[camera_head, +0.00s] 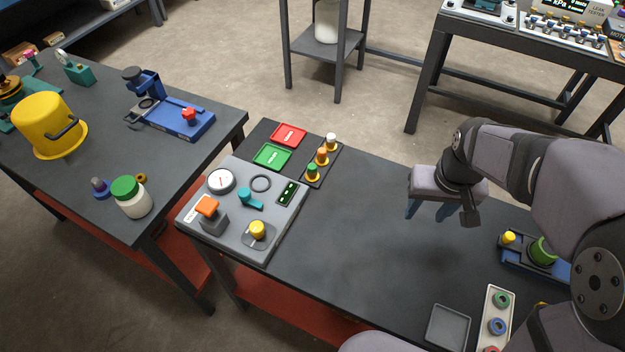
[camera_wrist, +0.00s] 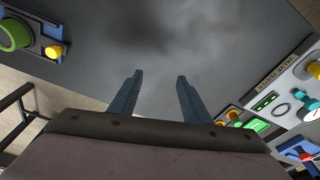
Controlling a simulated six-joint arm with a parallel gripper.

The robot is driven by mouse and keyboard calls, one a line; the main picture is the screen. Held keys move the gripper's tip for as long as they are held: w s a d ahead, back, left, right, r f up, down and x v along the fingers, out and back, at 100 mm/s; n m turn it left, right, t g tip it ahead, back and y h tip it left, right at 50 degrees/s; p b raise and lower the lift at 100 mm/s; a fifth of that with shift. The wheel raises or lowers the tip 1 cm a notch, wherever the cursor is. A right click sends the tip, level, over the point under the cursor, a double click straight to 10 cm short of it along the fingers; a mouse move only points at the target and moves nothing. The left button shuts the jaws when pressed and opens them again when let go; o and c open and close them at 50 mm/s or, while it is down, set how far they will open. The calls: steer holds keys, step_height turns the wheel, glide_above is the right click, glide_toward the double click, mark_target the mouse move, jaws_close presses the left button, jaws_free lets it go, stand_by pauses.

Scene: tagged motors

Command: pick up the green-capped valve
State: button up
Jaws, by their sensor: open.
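The green-capped valve (camera_head: 313,173) has a yellow-orange body. It stands upright at the near end of a dark strip (camera_head: 333,167), in a row with an orange-capped valve (camera_head: 322,156) and a white-capped valve (camera_head: 331,141). My gripper (camera_head: 428,211) is open and empty above the bare bench, to the right of the valve row and well apart from it. In the wrist view the blue-grey fingers (camera_wrist: 158,76) are spread with nothing between them.
A grey panel (camera_head: 281,233) with a gauge, knobs and an orange switch lies left of the row. A green card (camera_head: 271,156) and a red card (camera_head: 288,135) lie beside it. A blue fixture (camera_head: 516,259) and a grey tray (camera_head: 448,327) are at the right. The middle bench is clear.

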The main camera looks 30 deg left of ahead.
steer(key=w+a+f+n+t+y+b, duration=0.1)
steer(key=w+a+n+b, duration=0.15)
steer(key=a, duration=0.55)
steer(key=w+a+f+n+b, duration=0.1)
steer(key=w+a+f+b, duration=0.15)
steer(key=a, duration=0.65)
steer(key=n+y+b, duration=0.1)
steer(key=n+y, duration=0.1)
glide_above(313, 166)
steer(key=s+d, duration=0.2)
steer(key=shift+p+x, duration=0.65)
steer(key=shift+x, duration=2.85)
steer(key=shift+w+r, duration=0.15)
steer(key=shift+c, duration=0.5)
jaws_close()
